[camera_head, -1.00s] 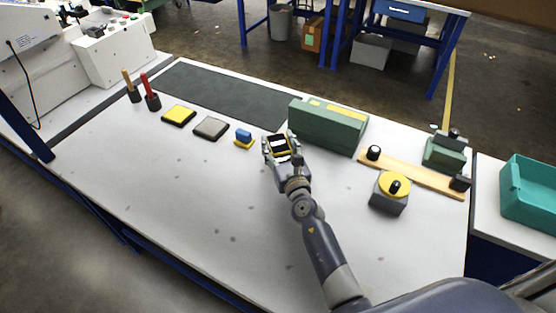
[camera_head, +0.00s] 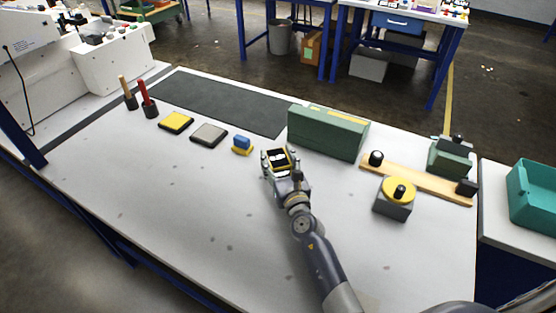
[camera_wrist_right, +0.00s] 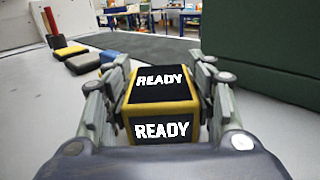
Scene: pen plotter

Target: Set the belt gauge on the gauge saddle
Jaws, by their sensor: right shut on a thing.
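My right gripper (camera_head: 278,160) is shut on a black block with yellow edges (camera_wrist_right: 160,88), marked READY on its top and near faces. In the right wrist view the fingers (camera_wrist_right: 160,100) press its two sides. It is in front of the long green box's left end. I cannot tell for sure which things are the belt gauge and gauge saddle. A wooden bar (camera_head: 420,179) with a black knob and a dark end block lies at the right. A green block with a dark, knobbed top (camera_head: 450,158) stands behind it. My left gripper is out of view.
The green box (camera_head: 328,134) stands behind my gripper. A grey block with yellow disc and black knob (camera_head: 396,198) sits at right. A blue block on a yellow base (camera_head: 242,144), grey pad (camera_head: 209,136) and yellow pad (camera_head: 176,122) lie left. The table front is clear.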

